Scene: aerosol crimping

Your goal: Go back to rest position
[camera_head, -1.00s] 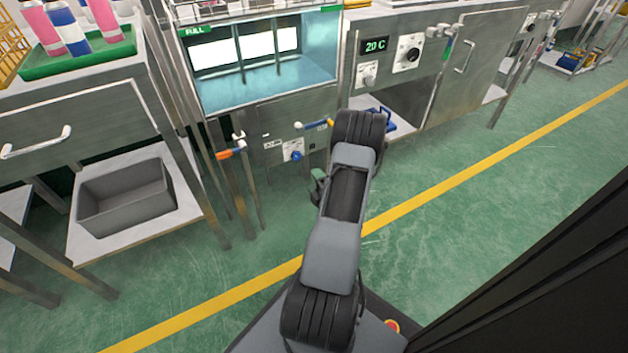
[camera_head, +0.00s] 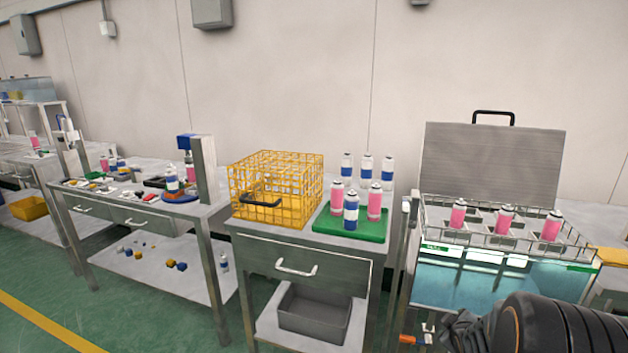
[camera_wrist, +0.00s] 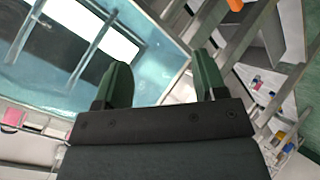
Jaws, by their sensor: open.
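My gripper (camera_wrist: 160,85) shows in the wrist view with its two green fingers spread apart and nothing between them. Behind the fingers, the wrist view shows the lit window of the water bath (camera_wrist: 100,40). In the head view, part of my dark arm shows at the bottom right, in front of the water bath (camera_head: 455,285). The gripper's fingers cannot be made out there.
Pink cans (camera_head: 504,217) stand in the wire rack over the bath, whose lid (camera_head: 490,165) is raised. To the left are a green tray (camera_head: 370,230) of several cans, a yellow wire basket (camera_head: 275,185) and a crimping bench (camera_head: 150,215). Green floor is free at the lower left.

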